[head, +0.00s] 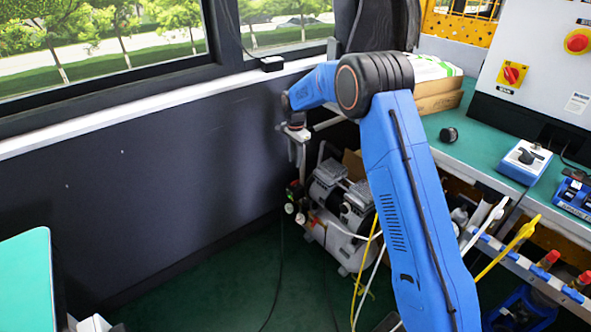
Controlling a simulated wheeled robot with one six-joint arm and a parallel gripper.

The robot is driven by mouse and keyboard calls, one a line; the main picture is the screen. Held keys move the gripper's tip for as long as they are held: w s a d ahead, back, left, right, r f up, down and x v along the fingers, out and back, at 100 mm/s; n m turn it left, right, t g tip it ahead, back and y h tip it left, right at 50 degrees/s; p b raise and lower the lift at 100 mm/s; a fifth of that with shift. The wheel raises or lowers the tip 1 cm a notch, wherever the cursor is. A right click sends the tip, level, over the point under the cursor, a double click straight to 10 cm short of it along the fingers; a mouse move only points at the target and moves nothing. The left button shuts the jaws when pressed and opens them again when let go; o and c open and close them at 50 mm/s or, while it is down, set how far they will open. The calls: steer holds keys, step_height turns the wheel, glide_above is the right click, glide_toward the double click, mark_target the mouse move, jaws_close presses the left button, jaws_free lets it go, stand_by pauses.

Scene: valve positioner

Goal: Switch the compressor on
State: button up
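The compressor (345,228) stands on the green floor against the dark wall, with two motor heads on top of a pale tank. Small gauges (294,200) and fittings show at its left end. My blue arm reaches across from the lower right and hides the compressor's right side. My gripper (299,155) hangs down above the compressor's left end, small and partly lost against the background. I cannot tell whether its fingers are open or shut, or whether they touch anything. No switch on the compressor can be made out clearly.
A green-topped bench (465,150) on the right holds boxes (438,90), a black knob (448,135) and a blue-and-white device (524,160). Yellow and white hoses hang beside the compressor. A window ledge (150,105) runs above the wall. The floor left of the compressor is clear apart from dark cables.

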step_height(320, 180, up, 7)
steer(key=shift+f, duration=0.2)
stand_by(0.3)
steer(key=s+d+r+n+t, duration=0.1)
steer(key=s+d+r+n, duration=0.1)
steer(key=s+d+r, duration=0.6)
steer(key=s+d+r+n+t, duration=0.15)
steer(key=s+d+r, duration=0.25)
steer(key=s+r, duration=0.45)
steer(key=s+d+r+n, duration=0.2)
steer(key=s+d+r, duration=0.3)
steer(key=s, duration=0.5)
steer(key=s+d+f+n, duration=0.1)
steer(key=s+d, duration=0.2)
steer(key=s, duration=0.7)
steer(key=s+d+f+n+t, duration=0.1)
steer(key=s+d+f+n, duration=0.1)
steer(key=s, duration=0.9)
steer(key=s+d+f+n+t, duration=0.1)
steer(key=s+d, duration=0.3)
steer(key=s, duration=0.6)
steer(key=shift+s+f+n, duration=0.4)
steer(key=shift+f+n, duration=0.05)
steer(key=shift+n, duration=0.3)
